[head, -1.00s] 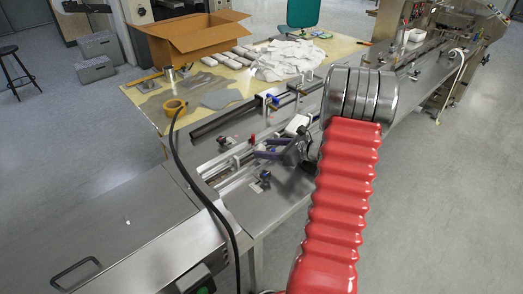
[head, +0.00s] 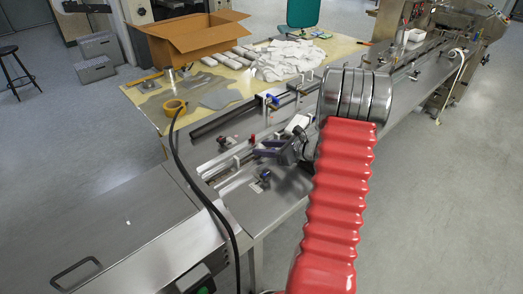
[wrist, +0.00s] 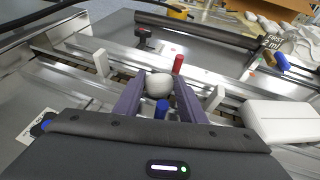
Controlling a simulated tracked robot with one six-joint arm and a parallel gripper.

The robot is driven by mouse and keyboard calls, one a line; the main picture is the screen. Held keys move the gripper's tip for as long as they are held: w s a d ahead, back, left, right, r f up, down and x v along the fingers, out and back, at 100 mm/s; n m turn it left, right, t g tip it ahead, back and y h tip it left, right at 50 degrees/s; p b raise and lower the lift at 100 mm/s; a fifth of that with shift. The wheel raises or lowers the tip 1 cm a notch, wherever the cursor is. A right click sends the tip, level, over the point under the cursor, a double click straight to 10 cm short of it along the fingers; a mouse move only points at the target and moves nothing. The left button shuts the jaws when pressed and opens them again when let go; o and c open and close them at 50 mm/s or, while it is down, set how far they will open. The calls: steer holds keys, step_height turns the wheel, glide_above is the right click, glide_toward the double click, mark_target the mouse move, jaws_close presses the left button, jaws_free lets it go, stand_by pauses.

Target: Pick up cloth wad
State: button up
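The cloth wad (wrist: 159,85) is a small rounded off-white lump. In the wrist view it sits between the tips of the two purple fingers of my gripper (wrist: 159,88) and fills the gap, with a finger against each side. I cannot tell whether it is clear of the machine below. In the head view my gripper (head: 270,149) is low over the steel infeed of the wrapper, and the wad cannot be made out there.
A red knob (wrist: 178,64) and a blue knob (wrist: 161,109) stand close to the fingers. Metal guide rails run across the infeed. A white block (wrist: 283,122) lies to the right. A table (head: 217,121) with a cardboard box (head: 187,41), tape roll (head: 174,106) and white cloths (head: 287,60) stands behind.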

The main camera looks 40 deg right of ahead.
steer(key=c, duration=0.6)
steer(key=shift+o, duration=0.2)
step_height(320, 180, up, 10)
stand_by(0.3)
stand_by(0.5)
